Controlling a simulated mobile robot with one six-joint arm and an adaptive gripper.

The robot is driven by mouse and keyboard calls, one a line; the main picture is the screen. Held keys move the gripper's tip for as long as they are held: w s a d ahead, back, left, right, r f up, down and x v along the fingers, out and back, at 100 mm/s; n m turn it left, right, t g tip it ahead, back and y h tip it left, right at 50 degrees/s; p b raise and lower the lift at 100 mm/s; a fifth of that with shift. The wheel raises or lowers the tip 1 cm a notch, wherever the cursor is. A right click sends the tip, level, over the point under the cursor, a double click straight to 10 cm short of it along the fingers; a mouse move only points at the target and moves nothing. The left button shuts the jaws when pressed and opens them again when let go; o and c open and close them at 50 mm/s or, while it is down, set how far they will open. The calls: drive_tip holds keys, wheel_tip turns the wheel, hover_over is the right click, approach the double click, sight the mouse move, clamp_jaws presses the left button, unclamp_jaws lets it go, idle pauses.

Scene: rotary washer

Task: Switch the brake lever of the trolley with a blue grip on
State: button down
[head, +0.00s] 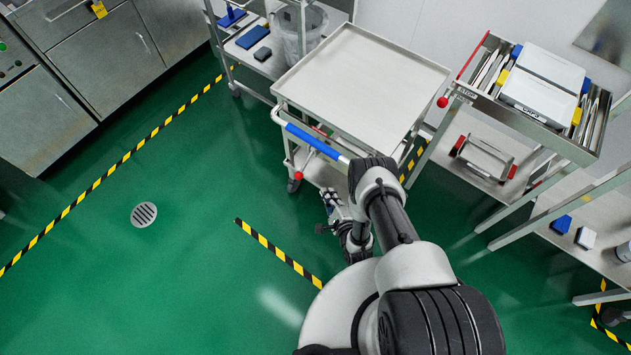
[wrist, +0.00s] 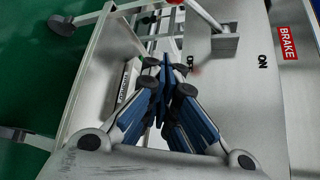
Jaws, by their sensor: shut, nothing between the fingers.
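The trolley (head: 365,80) with the blue grip (head: 313,139) stands at upper centre in the head view. Its lever's red knob (head: 299,175) hangs low below the grip. My gripper (head: 330,197) is just below the trolley's near side, right of the knob. In the wrist view my gripper (wrist: 166,78) is shut and empty, in front of a steel panel. That panel carries a red BRAKE label (wrist: 288,43) and an ON mark (wrist: 262,62). A bracket with a bar (wrist: 225,42) sits above the fingers. The fingers hide part of the panel; contact cannot be told.
Another trolley (head: 455,88) on the right holds trays and has its own red knob (head: 442,101). A shelf cart with a bin (head: 300,38) stands behind to the left. Steel cabinets (head: 100,60) line the left. The green floor (head: 210,270) with a drain (head: 144,214) is clear.

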sight(304, 168)
drive_tip(key=b+x, duration=0.4)
drive_tip(key=x, duration=0.6)
drive_tip(key=s+a+r, duration=0.2)
drive_tip(key=a, duration=0.1)
drive_tip(key=shift+r, duration=0.1)
